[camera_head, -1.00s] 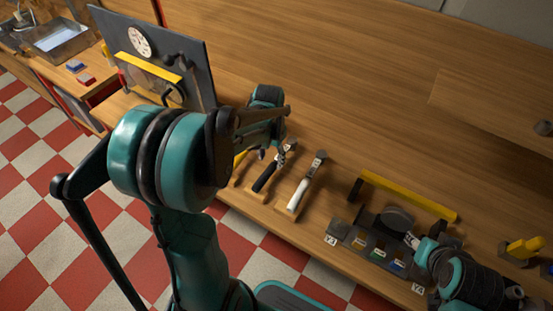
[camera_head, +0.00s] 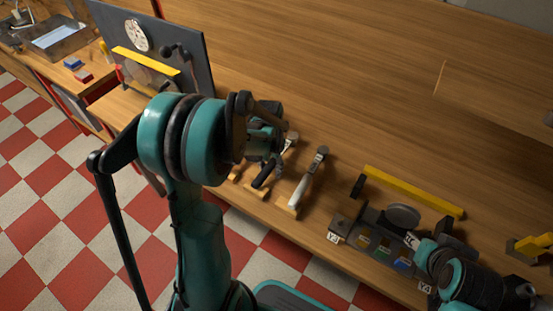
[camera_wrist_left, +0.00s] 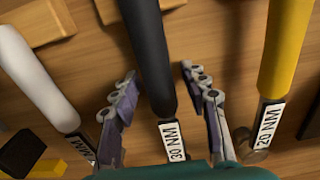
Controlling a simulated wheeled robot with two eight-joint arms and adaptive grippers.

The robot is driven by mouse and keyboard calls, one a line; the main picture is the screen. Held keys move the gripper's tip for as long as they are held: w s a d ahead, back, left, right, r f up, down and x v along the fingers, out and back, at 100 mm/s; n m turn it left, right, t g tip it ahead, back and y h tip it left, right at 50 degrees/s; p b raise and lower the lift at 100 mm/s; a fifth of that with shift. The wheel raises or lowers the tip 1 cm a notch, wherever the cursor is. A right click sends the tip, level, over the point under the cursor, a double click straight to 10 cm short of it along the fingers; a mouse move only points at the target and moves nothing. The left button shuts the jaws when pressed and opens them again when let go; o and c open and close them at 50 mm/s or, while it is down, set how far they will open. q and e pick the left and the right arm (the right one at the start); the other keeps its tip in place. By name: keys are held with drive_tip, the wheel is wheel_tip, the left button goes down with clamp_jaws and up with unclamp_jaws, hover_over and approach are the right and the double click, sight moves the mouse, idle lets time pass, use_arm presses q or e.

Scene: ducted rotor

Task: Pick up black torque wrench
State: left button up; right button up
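The black torque wrench (camera_wrist_left: 148,50) runs down the middle of the left wrist view, with a label reading 30 NM near its lower end. My left gripper (camera_wrist_left: 159,76) is open, with one finger on each side of the black handle and visible gaps between. In the head view the black wrench (camera_head: 264,177) lies on its wooden rests at the bench's front edge, partly hidden by my left gripper (camera_head: 268,163) and arm. My right arm shows at the lower right of the head view; its gripper cannot be made out.
A white-handled wrench (camera_wrist_left: 38,80) lies left of the black one in the wrist view, and a yellow-handled wrench (camera_wrist_left: 283,50) marked 20 NM lies right. A dark upright panel (camera_head: 195,62) stands behind. A yellow bar (camera_head: 415,193) and small parts sit to the right.

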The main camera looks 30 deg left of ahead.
use_arm(q)
clamp_jaws()
drive_tip(key=shift+r, duration=0.1)
